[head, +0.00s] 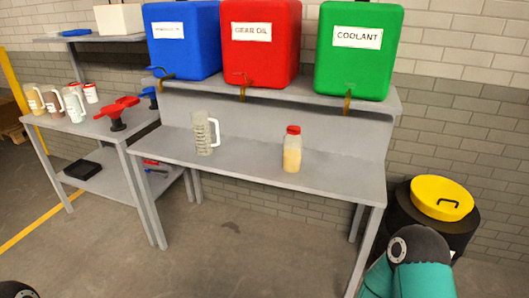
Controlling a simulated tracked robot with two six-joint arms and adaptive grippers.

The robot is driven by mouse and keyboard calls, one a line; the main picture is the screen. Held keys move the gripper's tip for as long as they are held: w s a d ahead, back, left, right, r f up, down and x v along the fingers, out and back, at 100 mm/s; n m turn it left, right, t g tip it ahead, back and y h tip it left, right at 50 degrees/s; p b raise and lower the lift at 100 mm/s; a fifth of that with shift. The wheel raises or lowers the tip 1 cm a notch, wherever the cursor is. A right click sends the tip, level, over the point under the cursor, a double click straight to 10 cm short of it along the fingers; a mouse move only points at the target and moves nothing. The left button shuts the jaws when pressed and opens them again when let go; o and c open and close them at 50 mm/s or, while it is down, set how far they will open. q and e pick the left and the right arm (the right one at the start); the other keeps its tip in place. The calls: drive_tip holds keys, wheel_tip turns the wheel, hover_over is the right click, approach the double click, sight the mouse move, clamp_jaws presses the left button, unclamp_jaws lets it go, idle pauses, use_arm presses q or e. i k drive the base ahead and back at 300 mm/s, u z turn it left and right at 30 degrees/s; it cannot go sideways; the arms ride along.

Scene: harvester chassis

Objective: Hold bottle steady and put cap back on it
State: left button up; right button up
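A small clear bottle (292,157) with pale yellow contents stands upright on the right half of the grey bench. A red cap (293,130) sits on its top; whether it is screwed down cannot be told. Neither gripper shows in the head view. A teal and black part of my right arm shows at the bottom right, well in front of the bench. A small dark piece of my own body shows at the bottom left corner. Nothing touches the bottle.
A clear measuring jug (203,134) stands left of the bottle on the bench (250,173). Blue (184,50), red (259,55) and green (357,65) tanks with taps sit on the shelf above. A black drum with a yellow lid (440,197) stands right. A side table (95,125) holds jugs and red funnels.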

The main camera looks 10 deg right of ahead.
sight(293, 144)
drive_tip(key=u, duration=0.15)
drive_tip(key=i, duration=1)
drive_tip(key=z, duration=0.05)
